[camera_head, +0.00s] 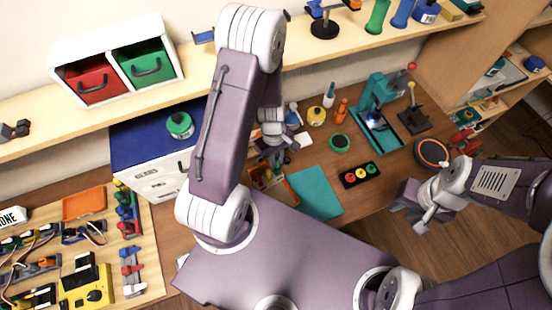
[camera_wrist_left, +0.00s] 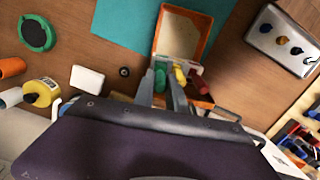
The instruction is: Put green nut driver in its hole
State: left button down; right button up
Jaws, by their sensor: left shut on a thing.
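My left gripper (camera_wrist_left: 160,84) is shut on the green nut driver (camera_wrist_left: 160,77), whose green end shows between the fingers in the left wrist view. A yellow handle (camera_wrist_left: 181,76) and a red handle (camera_wrist_left: 198,84) are just right of the fingers, by an orange box (camera_wrist_left: 183,32). The tip of the green driver and its hole are hidden or cannot be made out. In the head view my left arm covers much of this area. My right gripper (camera_head: 411,203) is at the right, apart from these things; its jaw opening is unclear.
A teal mat (camera_head: 315,193) lies beside the orange box. A metal plate with coloured knobs (camera_wrist_left: 286,39) is at the upper right of the wrist view.

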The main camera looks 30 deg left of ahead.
pick_arm(q)
jog(key=shift+f+b, duration=1)
dwell(0.4)
jog(key=c, duration=0.9)
grip_release()
jog(key=shift+d, duration=0.1)
jog(key=shift+o, duration=0.4)
jog(key=shift+d, duration=0.1)
jog(key=shift+s, duration=0.1)
jog(key=shift+a+r+p, duration=0.2)
jog(key=shift+r+p, duration=0.75)
jog(key=shift+p, duration=0.05)
jog(key=r+p, duration=0.5)
jog(key=shift+w+a+r, duration=0.15)
jog(key=shift+w+a, duration=0.05)
